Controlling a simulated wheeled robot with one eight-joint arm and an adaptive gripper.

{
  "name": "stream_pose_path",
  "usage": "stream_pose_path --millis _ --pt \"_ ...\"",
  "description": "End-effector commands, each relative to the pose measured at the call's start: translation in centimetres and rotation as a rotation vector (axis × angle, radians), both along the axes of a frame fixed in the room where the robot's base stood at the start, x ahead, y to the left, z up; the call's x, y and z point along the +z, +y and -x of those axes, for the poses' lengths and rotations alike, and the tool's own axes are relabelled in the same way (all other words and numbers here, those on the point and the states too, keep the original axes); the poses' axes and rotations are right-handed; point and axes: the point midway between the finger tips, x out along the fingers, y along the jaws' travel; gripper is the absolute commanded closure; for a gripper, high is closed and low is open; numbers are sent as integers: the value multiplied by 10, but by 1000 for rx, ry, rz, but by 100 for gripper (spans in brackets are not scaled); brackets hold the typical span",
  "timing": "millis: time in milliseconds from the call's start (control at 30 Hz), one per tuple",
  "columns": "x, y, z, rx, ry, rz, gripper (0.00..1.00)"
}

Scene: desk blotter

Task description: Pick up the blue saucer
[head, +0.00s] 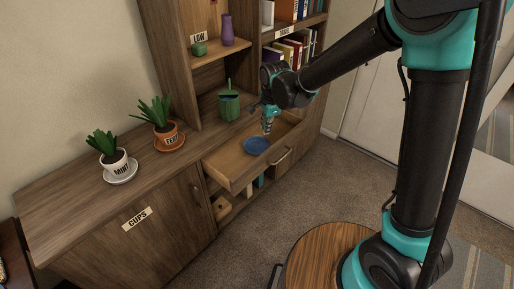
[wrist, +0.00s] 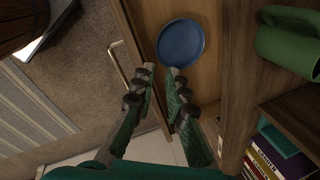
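The blue saucer (head: 256,146) lies flat in the open wooden drawer (head: 228,165). It shows whole in the wrist view (wrist: 181,42), near the top middle, with nothing on it. My gripper (head: 267,131) points down over the drawer, beside the saucer's far right side in the head view. In the wrist view the two fingertips (wrist: 162,70) are apart with an empty gap between them, close to the saucer's near rim. I cannot tell whether they touch it.
Books (head: 290,50) fill the shelf behind my arm. Potted plants on an orange saucer (head: 170,142) and a white saucer (head: 122,173) stand left. The drawer handle (head: 281,159) sticks out in front.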

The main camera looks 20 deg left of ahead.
Motion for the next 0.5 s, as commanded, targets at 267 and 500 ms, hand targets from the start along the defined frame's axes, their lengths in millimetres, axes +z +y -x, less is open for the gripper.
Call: stream_pose_path --millis 267,500 --pt "-46 7 -10 -1 0 0 86" --pt "-85 12 -17 -1 -1 -1 86"
